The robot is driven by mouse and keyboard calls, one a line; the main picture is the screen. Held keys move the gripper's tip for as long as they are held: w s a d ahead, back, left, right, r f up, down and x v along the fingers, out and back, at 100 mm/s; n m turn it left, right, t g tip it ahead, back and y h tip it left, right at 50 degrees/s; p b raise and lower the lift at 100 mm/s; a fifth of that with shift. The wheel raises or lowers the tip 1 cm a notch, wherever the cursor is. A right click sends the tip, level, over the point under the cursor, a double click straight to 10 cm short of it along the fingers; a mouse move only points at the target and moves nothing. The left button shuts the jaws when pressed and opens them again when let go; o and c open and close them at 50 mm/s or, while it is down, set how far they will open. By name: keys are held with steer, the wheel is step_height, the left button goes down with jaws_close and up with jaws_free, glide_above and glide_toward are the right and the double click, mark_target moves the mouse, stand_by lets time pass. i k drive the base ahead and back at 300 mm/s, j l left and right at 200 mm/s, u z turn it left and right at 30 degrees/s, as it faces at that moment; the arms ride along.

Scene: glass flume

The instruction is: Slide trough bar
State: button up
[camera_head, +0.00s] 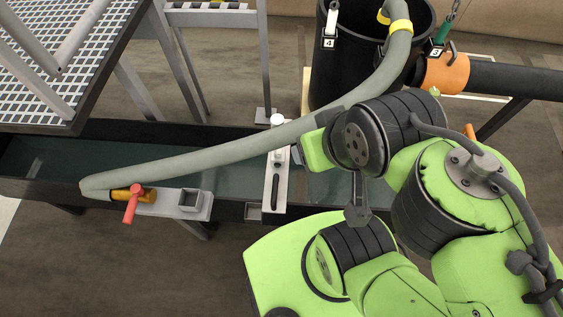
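The trough bar (274,182) is a pale, slotted metal bar lying crosswise over the long dark trough (100,128). A white-topped knob (277,133) stands at its far end, and a dark slot shows in its near half. My gripper (299,153) is just right of the bar, at the end of my green and black arm. Its fingers are mostly hidden by my wrist and the grey hose, so I cannot tell whether it touches the bar or how far it is open.
A grey hose (200,162) runs over the trough from an orange-handled valve (132,197) to the black bin (325,66). A grate platform (65,60) stands at upper left. A black pipe with an orange collar (443,73) is at upper right. Floor at lower left is clear.

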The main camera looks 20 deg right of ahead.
mark_target(274, 197)
steer(key=j+u, duration=0.4)
steer(key=j, duration=0.15)
steer(key=j+u, duration=0.4)
steer(key=j, duration=0.15)
steer(key=k+j, duration=0.05)
